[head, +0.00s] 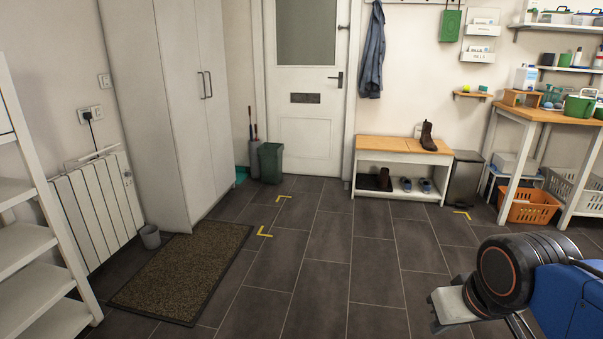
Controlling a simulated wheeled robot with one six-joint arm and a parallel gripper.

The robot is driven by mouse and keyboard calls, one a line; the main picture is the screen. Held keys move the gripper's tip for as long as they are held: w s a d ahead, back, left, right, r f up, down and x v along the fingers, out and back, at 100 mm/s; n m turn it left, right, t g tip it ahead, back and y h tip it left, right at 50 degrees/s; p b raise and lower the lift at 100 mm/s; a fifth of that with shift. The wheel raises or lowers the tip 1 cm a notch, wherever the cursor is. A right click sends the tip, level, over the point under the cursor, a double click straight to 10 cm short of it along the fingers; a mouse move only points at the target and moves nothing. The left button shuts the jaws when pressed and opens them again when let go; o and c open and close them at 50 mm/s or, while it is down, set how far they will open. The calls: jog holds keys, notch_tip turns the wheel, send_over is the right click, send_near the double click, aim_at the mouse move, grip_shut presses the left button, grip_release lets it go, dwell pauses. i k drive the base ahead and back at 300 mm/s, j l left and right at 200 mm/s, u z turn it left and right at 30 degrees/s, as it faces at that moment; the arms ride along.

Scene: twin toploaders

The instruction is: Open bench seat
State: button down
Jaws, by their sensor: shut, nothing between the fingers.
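The bench (367,185) is low and white and stands against the back wall, right of the door. Its wooden seat (385,144) lies flat and looks closed. A brown boot (428,136) stands upright on the right part of the seat. A dark boot (384,179) and a pair of blue shoes (416,185) are on the shelf under the seat. My arm shows at the lower right, well in front of the bench. I cannot make out my gripper's fingers.
A grey bin (464,179) stands close to the bench's right end. An orange basket (529,206) is under the wooden-topped table (540,112). A green bin (271,162) is left of the door. The tiled floor before the bench is clear, with yellow corner marks.

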aim_at(377, 145)
jog(key=i+j, duration=0.1)
jog(key=i, duration=1.65)
jog(key=i+j, duration=0.1)
jog(key=i, duration=1.65)
jog(key=i+z, duration=0.3)
jog(key=i, duration=0.2)
jog(key=i+j+z, duration=0.25)
jog(key=i, duration=0.25)
